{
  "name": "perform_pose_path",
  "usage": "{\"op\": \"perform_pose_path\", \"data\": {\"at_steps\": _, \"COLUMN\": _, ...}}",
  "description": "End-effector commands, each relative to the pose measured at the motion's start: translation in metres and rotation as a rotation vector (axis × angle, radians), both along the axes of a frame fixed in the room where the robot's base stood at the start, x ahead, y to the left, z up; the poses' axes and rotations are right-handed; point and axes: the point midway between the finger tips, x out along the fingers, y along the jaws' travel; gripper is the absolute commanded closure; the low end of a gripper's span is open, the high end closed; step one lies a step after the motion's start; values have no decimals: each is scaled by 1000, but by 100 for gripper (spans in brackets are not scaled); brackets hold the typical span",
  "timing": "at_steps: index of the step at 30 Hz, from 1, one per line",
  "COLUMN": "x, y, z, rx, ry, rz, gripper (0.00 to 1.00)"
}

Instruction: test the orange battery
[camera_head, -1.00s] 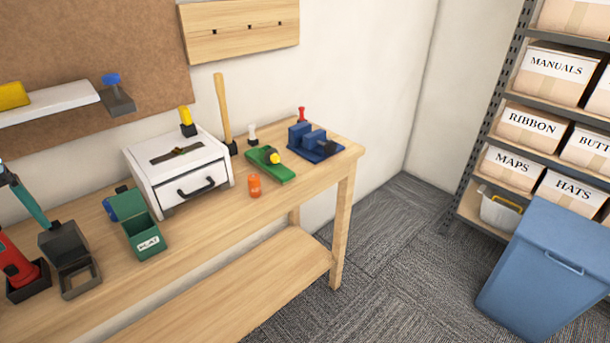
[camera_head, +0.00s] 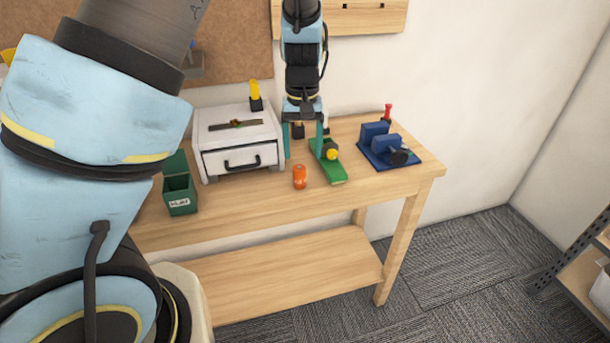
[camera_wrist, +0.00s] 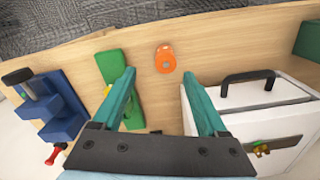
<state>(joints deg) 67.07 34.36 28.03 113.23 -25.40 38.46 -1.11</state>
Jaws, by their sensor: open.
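The orange battery (camera_head: 299,176) stands upright on the wooden workbench near its front edge. In the wrist view the battery (camera_wrist: 165,60) shows beyond my fingertips, between them and toward the top. A green board (camera_head: 329,162) with a round yellow part and a dark block lies just right of the battery; it also shows in the wrist view (camera_wrist: 110,66). I cannot tell whether this board is a tester. My gripper (camera_head: 304,148) is open and empty, above the bench behind the battery. Its teal fingers (camera_wrist: 160,100) point toward the bench, apart from the battery.
A white box with a black handle (camera_head: 240,145) stands left of the battery. A green bin (camera_head: 179,195) is farther left. A blue vise (camera_head: 384,149) sits at the right end. The bench front (camera_head: 260,206) around the battery is clear.

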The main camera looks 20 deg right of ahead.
Motion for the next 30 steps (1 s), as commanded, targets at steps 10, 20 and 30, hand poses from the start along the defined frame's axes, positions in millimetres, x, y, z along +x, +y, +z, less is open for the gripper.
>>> {"op": "perform_pose_path", "data": {"at_steps": 10, "x": 0, "y": 6, "z": -30, "rx": 5, "ry": 2, "rz": 3, "gripper": 24}}
{"op": "perform_pose_path", "data": {"at_steps": 20, "x": 0, "y": 7, "z": -64, "rx": -1, "ry": 0, "rz": 1, "gripper": 24}}
{"op": "perform_pose_path", "data": {"at_steps": 30, "x": 0, "y": 6, "z": -64, "rx": -1, "ry": -1, "rz": 0, "gripper": 41}}
